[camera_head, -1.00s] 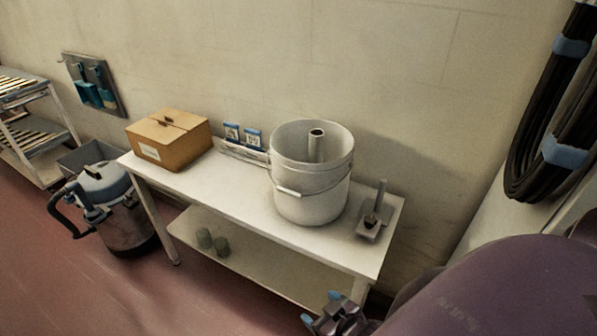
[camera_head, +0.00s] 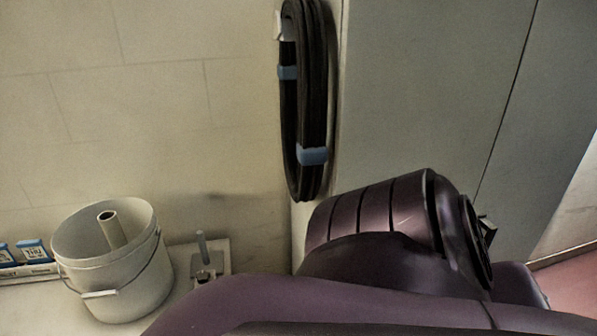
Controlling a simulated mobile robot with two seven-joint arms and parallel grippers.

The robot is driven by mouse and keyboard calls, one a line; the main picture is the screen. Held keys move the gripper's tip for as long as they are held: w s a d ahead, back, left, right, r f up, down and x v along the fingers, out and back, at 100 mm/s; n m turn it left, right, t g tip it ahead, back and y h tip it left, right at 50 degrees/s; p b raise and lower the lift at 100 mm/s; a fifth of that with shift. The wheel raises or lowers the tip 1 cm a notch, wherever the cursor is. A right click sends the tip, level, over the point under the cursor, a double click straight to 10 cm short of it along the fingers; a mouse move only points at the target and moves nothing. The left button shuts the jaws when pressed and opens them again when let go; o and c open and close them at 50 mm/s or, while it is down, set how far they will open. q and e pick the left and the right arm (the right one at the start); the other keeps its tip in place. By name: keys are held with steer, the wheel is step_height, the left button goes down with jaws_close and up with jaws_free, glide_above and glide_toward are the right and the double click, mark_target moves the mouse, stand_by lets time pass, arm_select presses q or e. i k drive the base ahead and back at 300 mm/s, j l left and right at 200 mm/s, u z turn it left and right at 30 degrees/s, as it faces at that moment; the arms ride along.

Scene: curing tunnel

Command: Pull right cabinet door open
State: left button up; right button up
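A tall grey-beige cabinet fills the right part of the head view. A thin dark slanting seam separates its left panel (camera_head: 430,80) from the right cabinet door (camera_head: 550,110). The two faces look flush at the seam, with no gap showing. My purple arm covers the cabinet's lower part. A small dark piece (camera_head: 487,228) shows just past the arm's joint; I cannot tell whether it is a handle or part of my gripper. Neither gripper can be made out.
A coiled black cable (camera_head: 310,100) with blue ties hangs at the cabinet's left side. A white bucket (camera_head: 110,260) with a tube inside stands on a white table at lower left, beside a small grey holder (camera_head: 206,272). Red floor (camera_head: 570,285) shows at far right.

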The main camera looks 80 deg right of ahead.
mark_target(547, 125)
steer(key=z, duration=3.9)
